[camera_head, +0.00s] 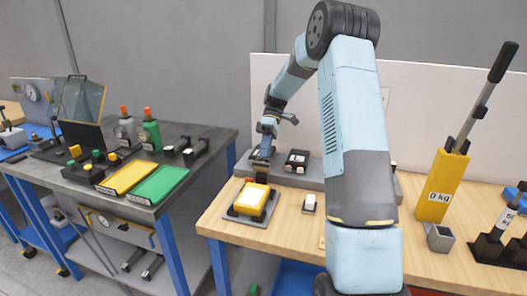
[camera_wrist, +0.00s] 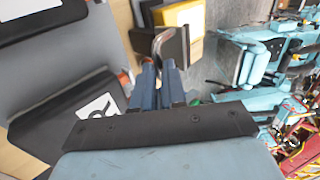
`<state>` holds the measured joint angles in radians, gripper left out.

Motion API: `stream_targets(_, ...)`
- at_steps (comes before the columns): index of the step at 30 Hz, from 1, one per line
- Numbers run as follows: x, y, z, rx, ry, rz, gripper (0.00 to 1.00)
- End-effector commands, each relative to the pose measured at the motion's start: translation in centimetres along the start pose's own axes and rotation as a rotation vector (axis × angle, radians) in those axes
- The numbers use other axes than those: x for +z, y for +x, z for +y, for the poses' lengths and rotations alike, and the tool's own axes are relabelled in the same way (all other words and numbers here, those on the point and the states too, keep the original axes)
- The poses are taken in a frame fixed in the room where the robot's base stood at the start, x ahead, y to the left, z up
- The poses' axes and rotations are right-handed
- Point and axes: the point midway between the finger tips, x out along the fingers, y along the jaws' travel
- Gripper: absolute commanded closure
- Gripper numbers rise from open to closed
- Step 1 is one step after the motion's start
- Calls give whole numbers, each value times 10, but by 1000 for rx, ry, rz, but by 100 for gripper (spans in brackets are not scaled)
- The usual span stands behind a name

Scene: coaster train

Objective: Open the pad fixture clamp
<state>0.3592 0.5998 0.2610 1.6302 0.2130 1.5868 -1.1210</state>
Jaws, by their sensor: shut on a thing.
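My gripper (camera_head: 262,156) is low over the back left of the wooden bench, just behind a yellow block with a white top (camera_head: 252,194). The lever stands beside a dark brown block, near the yellow block (camera_wrist: 181,14). I cannot tell the clamp's position from the head view, where my gripper covers it.
A dark block with a white label (camera_wrist: 97,106) lies close beside my fingers. The head view shows black blocks (camera_head: 297,160) on a grey base, a small white-topped piece (camera_head: 309,203), and a yellow 0 kg post (camera_head: 441,186) at right. The bench front is mostly clear.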

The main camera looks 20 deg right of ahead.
Motion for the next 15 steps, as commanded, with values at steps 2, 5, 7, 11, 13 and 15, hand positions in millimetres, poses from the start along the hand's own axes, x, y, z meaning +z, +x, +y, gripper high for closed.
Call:
stream_targets(2,0,0,0,0,0,0,88)
stream_targets(5,0,0,0,0,0,0,78)
stream_targets(7,0,0,0,0,0,0,71)
stream_targets(11,0,0,0,0,0,0,64)
stream_targets(13,0,0,0,0,0,0,64)
stream_targets(15,0,0,0,0,0,0,64)
